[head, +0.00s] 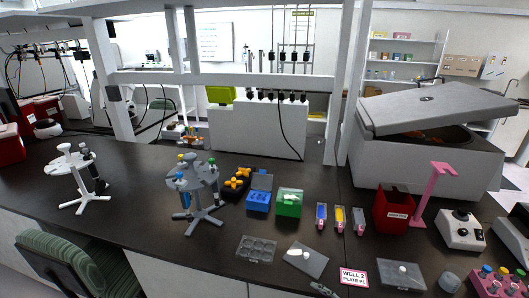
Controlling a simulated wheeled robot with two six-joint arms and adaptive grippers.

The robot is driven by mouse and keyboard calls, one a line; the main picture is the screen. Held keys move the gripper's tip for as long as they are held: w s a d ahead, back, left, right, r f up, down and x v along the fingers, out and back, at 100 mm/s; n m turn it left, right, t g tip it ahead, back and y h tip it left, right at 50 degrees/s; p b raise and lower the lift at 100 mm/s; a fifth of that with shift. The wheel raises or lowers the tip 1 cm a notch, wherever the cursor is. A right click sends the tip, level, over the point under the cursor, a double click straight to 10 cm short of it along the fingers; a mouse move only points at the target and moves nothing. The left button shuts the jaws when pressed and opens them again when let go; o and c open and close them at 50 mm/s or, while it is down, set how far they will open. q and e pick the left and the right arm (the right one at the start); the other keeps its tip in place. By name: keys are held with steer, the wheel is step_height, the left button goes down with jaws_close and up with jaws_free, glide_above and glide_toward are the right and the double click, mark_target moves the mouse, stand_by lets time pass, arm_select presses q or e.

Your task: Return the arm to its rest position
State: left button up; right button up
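Neither of my grippers shows in the head view, and no part of my arms can be made out for certain. What the grippers hold, if anything, cannot be seen. The dark bench top (140,200) in front of me is free of my arms. A small grey item (322,289) is cut off by the bottom edge, and I cannot tell what it is.
Pipette stands (198,185) (76,170) are at the left. A blue box (258,201), green box (289,203), six-well plate (257,248), red bin (393,208), pink stand (433,190) and white device (460,229) fill the middle and right. A large lidded machine (425,150) stands behind.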

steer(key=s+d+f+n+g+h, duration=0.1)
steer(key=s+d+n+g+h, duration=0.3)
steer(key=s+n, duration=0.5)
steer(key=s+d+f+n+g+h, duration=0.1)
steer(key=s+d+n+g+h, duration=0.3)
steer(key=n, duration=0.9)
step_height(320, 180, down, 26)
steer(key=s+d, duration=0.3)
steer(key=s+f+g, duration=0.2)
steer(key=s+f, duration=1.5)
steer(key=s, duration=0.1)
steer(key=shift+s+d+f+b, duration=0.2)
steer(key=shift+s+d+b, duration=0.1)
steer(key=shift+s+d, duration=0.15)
